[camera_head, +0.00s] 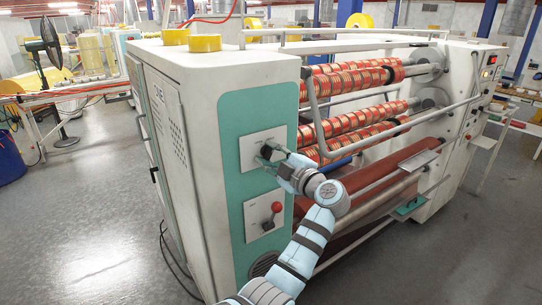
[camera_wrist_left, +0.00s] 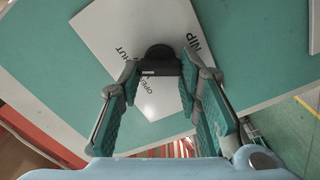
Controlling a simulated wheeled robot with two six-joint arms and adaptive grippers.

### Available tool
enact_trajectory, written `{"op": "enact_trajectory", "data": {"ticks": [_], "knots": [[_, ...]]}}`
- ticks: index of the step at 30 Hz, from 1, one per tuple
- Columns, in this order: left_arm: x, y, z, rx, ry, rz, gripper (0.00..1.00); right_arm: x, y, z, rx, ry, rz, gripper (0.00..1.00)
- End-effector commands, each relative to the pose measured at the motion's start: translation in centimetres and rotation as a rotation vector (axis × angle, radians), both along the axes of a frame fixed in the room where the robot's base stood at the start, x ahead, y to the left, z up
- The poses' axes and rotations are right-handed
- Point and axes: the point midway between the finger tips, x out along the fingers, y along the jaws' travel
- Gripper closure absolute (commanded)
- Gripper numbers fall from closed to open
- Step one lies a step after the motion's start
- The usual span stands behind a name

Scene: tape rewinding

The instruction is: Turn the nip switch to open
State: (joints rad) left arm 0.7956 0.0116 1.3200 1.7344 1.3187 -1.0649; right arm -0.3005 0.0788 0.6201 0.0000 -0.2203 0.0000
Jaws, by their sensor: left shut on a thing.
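The nip switch is a black knob (camera_wrist_left: 159,52) on a white plate (camera_wrist_left: 110,35) lettered NIP, OPEN and SHUT in the left wrist view. In the head view its plate (camera_head: 254,143) sits on the teal panel at the end of the machine. My left gripper (camera_head: 268,153) reaches it from the right and covers most of the knob. In the left wrist view its fingers (camera_wrist_left: 160,70) are shut on the knob, one on each side. The OPEN lettering lies just below the knob there. I cannot tell exactly which label the knob points to. My right gripper is not in view.
Red striped rolls (camera_head: 350,120) and a grey tubular rail (camera_head: 315,115) are close on the right. The floor left of the machine (camera_head: 90,215) is clear; a fan (camera_head: 52,45) stands beyond.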

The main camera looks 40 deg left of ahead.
Motion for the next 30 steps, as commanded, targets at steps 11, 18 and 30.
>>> {"op": "enact_trajectory", "data": {"ticks": [11, 18, 30], "knots": [[0.1, -0.1, -0.4, -0.062, -0.189, -0.004, 0.96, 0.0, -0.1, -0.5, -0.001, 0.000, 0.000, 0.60], [0.1, -0.1, -0.6, -0.127, -0.401, -0.004, 0.96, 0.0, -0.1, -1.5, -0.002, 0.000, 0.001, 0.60], [0.1, -0.1, -0.8, -0.230, -0.751, -0.004, 0.96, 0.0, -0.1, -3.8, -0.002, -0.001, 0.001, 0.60]]}}
